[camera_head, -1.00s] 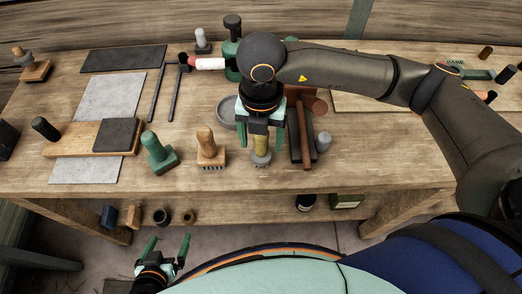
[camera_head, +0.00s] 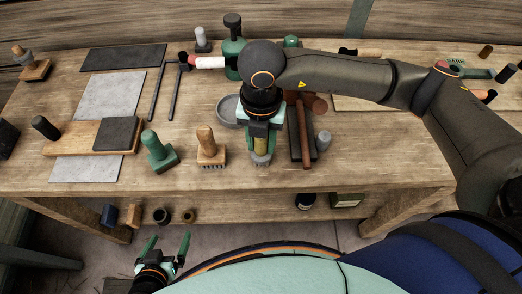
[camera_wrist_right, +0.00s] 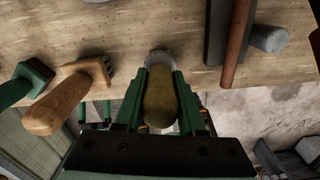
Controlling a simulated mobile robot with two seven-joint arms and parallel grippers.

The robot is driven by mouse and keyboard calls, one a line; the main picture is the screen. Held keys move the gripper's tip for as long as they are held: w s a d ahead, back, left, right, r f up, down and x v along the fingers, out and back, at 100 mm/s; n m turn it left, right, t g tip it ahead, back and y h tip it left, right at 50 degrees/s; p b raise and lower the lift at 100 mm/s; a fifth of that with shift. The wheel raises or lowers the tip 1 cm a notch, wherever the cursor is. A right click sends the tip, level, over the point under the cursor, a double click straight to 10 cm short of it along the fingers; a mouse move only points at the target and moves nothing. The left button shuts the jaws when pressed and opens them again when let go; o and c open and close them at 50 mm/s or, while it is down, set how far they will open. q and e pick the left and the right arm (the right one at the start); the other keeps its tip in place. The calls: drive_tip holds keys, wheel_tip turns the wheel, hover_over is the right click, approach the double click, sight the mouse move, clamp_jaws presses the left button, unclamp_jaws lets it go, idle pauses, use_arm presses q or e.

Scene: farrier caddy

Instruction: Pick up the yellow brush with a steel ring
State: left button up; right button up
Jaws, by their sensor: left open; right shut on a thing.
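The yellow brush (camera_head: 261,146) stands upright near the front edge of the bench, its handle between the fingers of my right gripper (camera_head: 262,150). The right gripper is shut on the handle from above. In the right wrist view the brush's yellow-olive handle (camera_wrist_right: 161,98) sits between the two green fingers (camera_wrist_right: 161,92), with a grey steel part (camera_wrist_right: 159,58) beyond it. The brush's lower end appears at the bench top; whether it touches is unclear. My left gripper (camera_head: 166,247) is open and empty, low in front of the bench.
A wooden-handled brush (camera_head: 208,147) and a green brush (camera_head: 157,151) stand to the left. A hammer (camera_head: 305,130) on a dark block and a grey cylinder (camera_head: 323,141) are close on the right. A grey bowl (camera_head: 228,110) is behind.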

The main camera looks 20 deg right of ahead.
drive_tip(key=shift+r, duration=0.15)
clamp_jaws()
drive_tip(key=shift+r, duration=0.65)
drive_tip(key=s+a+r+b, duration=0.1)
drive_tip(key=s+a+r, duration=0.5)
drive_tip(key=a+r, duration=0.5)
drive_tip(key=shift+s+a+r, duration=0.25)
drive_tip(key=shift+s+a, duration=0.15)
drive_tip(key=shift+a, duration=0.3)
idle(0.7)
drive_tip(key=shift+o, duration=2.4)
unclamp_jaws()
clamp_jaws()
